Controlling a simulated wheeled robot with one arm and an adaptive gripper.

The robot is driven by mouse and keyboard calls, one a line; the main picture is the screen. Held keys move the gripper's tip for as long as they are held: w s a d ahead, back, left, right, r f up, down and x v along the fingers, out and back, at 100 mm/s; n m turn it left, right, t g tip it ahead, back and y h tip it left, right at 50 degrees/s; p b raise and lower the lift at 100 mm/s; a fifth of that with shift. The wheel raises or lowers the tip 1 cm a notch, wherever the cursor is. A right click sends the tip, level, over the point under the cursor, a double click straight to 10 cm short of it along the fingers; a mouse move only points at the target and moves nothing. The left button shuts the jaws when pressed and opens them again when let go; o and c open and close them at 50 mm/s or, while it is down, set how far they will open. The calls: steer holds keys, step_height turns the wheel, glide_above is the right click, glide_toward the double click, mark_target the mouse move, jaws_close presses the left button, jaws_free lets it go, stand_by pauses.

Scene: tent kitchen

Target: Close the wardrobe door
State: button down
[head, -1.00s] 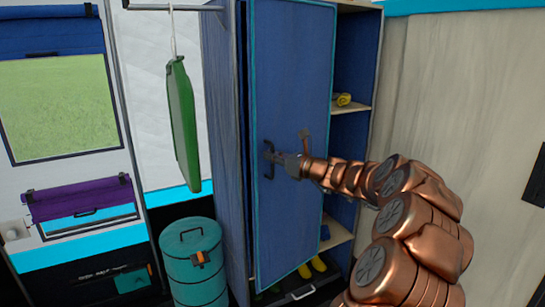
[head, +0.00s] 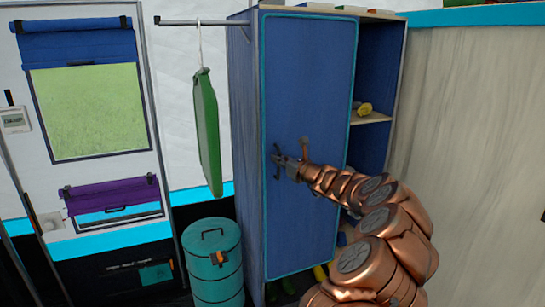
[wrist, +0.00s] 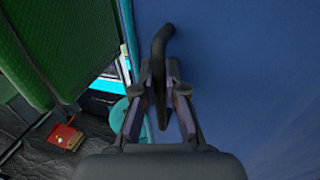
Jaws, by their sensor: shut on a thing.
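The wardrobe door (head: 312,90) is a tall blue panel with a cyan border. It covers the left part of the blue wardrobe (head: 243,120), and its left edge lies close to the wardrobe's side panel; I cannot tell whether it is fully flush. The dark curved handle (wrist: 160,42) is near the door's left edge. My gripper (head: 279,159) is shut on this handle, which passes between the two fingers in the wrist view (wrist: 159,75). My fingers partly hide the handle in the head view.
Open shelves (head: 376,117) with small items show right of the door. A green garment bag (head: 207,135) hangs from a rod (head: 200,22) at left. A teal canister (head: 213,265) stands below it. A pale wooden panel (head: 470,130) is at right.

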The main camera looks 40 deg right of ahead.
steer(key=shift+r, duration=0.25)
steer(key=c, duration=1.4)
jaws_free()
steer(key=shift+w+f, duration=0.1)
steer(key=shift+w, duration=0.15)
steer(key=shift+o, duration=1)
steer(key=shift+f, duration=0.1)
steer(key=shift+s, duration=0.15)
steer(key=s, duration=1.1)
steer(key=shift+s+d, duration=0.3)
steer(key=shift+s, duration=0.1)
steer(key=shift+a, duration=0.1)
